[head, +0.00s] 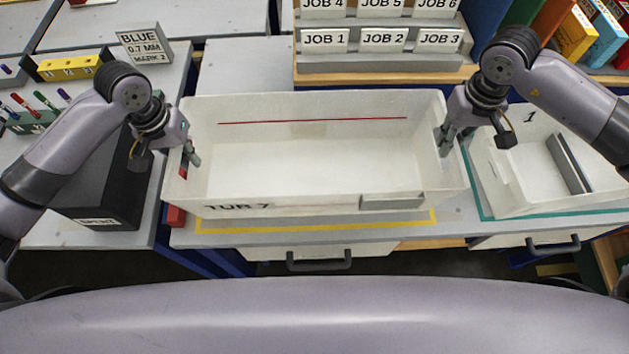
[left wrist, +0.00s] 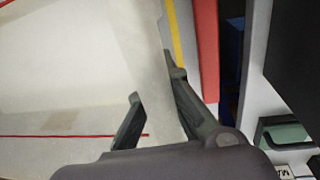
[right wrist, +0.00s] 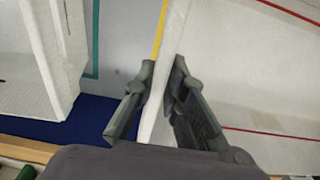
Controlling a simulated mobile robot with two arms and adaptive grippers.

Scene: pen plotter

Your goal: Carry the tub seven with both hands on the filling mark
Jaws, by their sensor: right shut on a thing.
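Tub 7 (head: 315,205) is a long white open tub with a red line on its inner back wall, and it looks empty. It stands level over a yellow outline (head: 320,226) that shows along its front. My right gripper (head: 450,132) is shut on the tub's right wall, which shows between its fingers in the right wrist view (right wrist: 155,95). My left gripper (head: 184,150) is open at the left wall, one finger inside and one outside. The left wrist view (left wrist: 152,85) shows a gap beside the inner finger. Whether the tub's underside touches the table is hidden.
A white tub marked 1 (head: 485,165) stands close on the right in a teal outline. A job rack (head: 380,72) stands behind. A black box (head: 100,185) is at the left, and a red block (head: 175,216) is by the tub's front left corner.

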